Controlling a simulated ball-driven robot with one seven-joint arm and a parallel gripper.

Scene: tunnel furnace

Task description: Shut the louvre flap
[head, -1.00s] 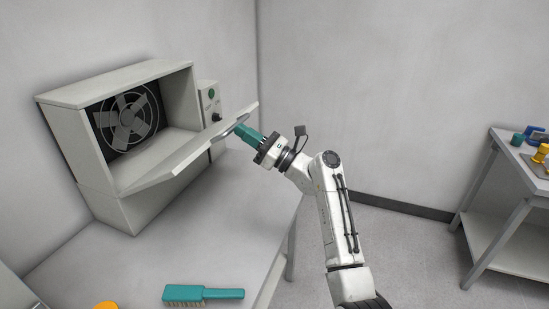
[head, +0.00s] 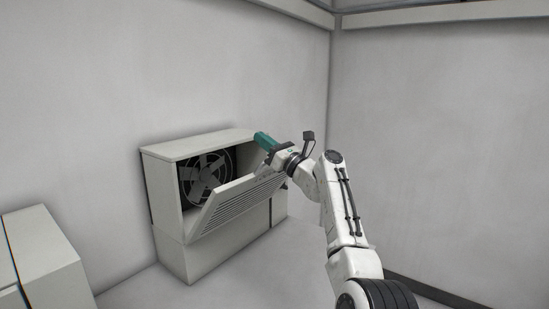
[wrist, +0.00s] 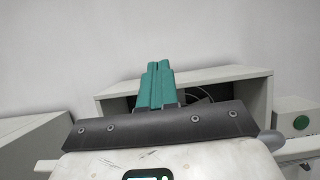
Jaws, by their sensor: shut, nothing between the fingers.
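The louvre flap (head: 240,202) is a pale slatted panel hinged low on the front of a grey housing (head: 200,145). It stands partly open, tilted outward, with its slatted outer face toward me in the head view. A dark fan (head: 207,175) shows in the opening behind it; in the wrist view the fan (wrist: 205,95) is mostly hidden. My gripper (head: 263,138) is at the flap's upper right edge, its teal fingers together and empty. The fingers (wrist: 158,66) point toward the housing opening in the wrist view. My wrist hides the flap's right end, so contact is unclear.
A control box with a green button (wrist: 301,122) stands right of the housing. A pale box (head: 45,250) is at the lower left. Walls close in behind and to the right. The surface in front of the housing (head: 140,288) looks clear.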

